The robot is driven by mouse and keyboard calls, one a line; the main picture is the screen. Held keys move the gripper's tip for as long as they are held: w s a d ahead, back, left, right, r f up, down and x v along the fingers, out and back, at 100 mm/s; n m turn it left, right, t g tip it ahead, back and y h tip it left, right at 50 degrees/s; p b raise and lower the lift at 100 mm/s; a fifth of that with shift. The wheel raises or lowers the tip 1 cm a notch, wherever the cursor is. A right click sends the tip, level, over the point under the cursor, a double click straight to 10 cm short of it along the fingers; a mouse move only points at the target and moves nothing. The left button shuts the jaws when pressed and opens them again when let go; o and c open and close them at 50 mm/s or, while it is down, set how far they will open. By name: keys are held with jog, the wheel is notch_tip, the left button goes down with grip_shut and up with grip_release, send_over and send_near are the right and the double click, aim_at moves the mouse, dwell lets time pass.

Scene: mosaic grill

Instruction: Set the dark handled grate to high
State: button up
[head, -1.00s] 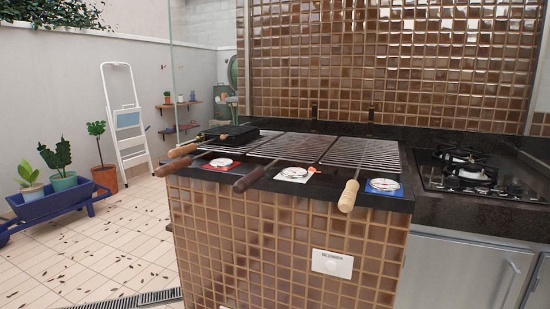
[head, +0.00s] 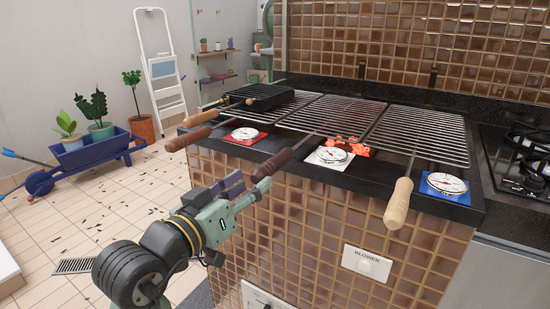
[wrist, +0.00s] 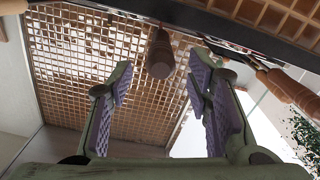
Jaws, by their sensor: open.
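The dark handled grate (head: 335,116) is the middle of three wire grates on the counter grill. Its dark brown handle (head: 273,164) sticks out over the front edge. My gripper (head: 253,185) is open and empty, just in front of and below the end of this handle. In the wrist view, the handle's round end (wrist: 160,62) shows between the two spread fingers of my gripper (wrist: 163,76), with a gap on both sides. A white-carded dial (head: 330,156) lies at the front by the middle grate.
The left grate's reddish-brown handle (head: 188,139) and the right grate's pale wooden handle (head: 398,204) also overhang the edge. Dials on red (head: 245,135) and blue (head: 445,184) cards flank them. Orange pieces (head: 346,147) lie near the middle dial. The tiled front wall stands below.

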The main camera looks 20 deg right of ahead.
aim_at(275, 164)
jog(key=p+x, duration=0.1)
jog(key=x, duration=0.8)
jog(key=shift+w+d, duration=0.25)
jog(key=shift+w, duration=0.05)
jog(key=shift+c, duration=0.5)
grip_shut()
jog(key=shift+r+p, duration=0.1)
jog(key=shift+p, duration=0.2)
